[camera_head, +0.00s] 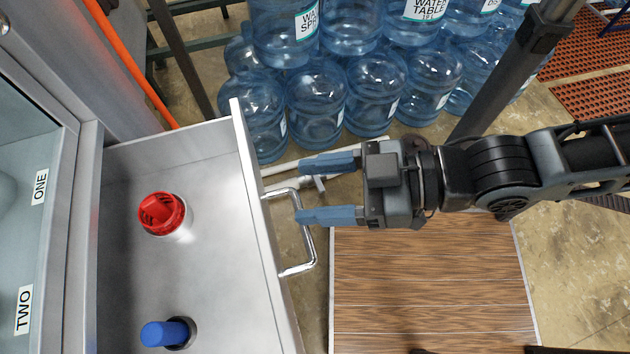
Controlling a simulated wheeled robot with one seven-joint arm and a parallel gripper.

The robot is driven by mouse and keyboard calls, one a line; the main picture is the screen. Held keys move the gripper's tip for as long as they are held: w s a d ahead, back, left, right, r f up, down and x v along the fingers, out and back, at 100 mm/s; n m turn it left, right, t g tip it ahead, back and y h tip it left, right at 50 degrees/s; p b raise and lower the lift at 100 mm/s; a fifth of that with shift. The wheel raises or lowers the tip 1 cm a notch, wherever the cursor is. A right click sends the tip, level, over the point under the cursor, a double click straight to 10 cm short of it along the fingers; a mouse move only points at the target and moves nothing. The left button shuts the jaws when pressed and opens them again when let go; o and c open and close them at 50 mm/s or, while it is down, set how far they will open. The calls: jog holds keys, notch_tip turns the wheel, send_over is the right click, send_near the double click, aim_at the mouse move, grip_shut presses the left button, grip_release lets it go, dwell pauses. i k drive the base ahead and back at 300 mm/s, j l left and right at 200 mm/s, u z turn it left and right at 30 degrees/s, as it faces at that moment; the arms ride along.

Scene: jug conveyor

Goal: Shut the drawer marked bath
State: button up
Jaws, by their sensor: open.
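A grey metal drawer (215,270) stands pulled out at the left, seen from above. Its front panel (256,200) faces right and carries a bright bar handle (308,250). No bath mark is readable on it from this angle. A red ribbed cap-like object (161,213) and a blue cylinder (166,332) are in the drawer. My gripper (300,192) is open, its two blue fingers pointing left toward the front panel. The lower finger overlaps the upper part of the handle in the picture; I cannot tell whether they touch.
A glass-fronted cabinet (25,190) with labels ONE (40,187) and TWO (23,310) is at the far left. Several blue water jugs (345,90) are stacked at the back. A grey post (510,75) rises behind my arm. A wooden platform (430,290) lies at lower centre.

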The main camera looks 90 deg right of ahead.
aim_at(222, 273)
jog(key=k+u, duration=0.1)
jog(key=k, duration=0.35)
jog(key=k+l, duration=0.25)
jog(key=l, duration=0.15)
jog(key=k+l, duration=0.55)
jog(key=l, duration=0.25)
